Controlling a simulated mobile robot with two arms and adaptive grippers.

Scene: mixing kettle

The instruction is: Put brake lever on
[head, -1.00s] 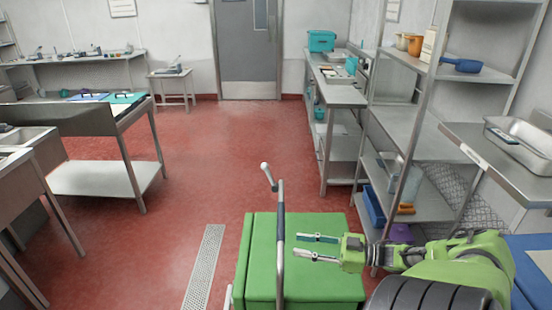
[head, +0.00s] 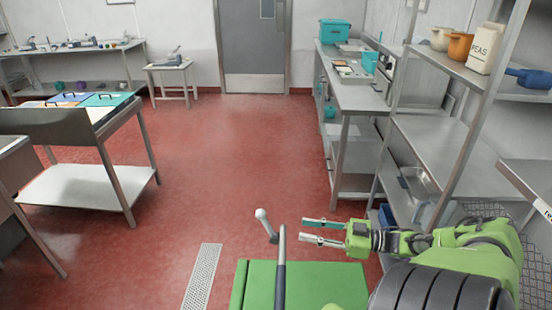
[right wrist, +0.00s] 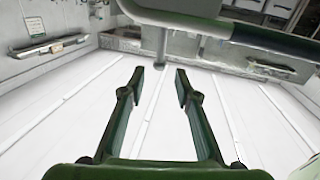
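A short lever with a pale rounded knob (head: 263,217) rises behind the far edge of a green box-shaped unit (head: 310,284), at the bottom centre of the head view. A grey upright bar with a darker grip (head: 280,270) stands in front of it. I cannot tell for sure which one is the brake lever. My right gripper (head: 303,229) is open and empty. Its fingers point left, just right of the bar and knob, apart from them in the picture. In the right wrist view the gripper (right wrist: 160,74) has nothing between its fingertips. My left gripper is out of view.
A metal shelf rack (head: 440,145) and a long steel table (head: 355,95) stand on the right. Another steel table (head: 85,190) is on the left. The red floor (head: 240,150) between them is clear up to the grey door (head: 253,45).

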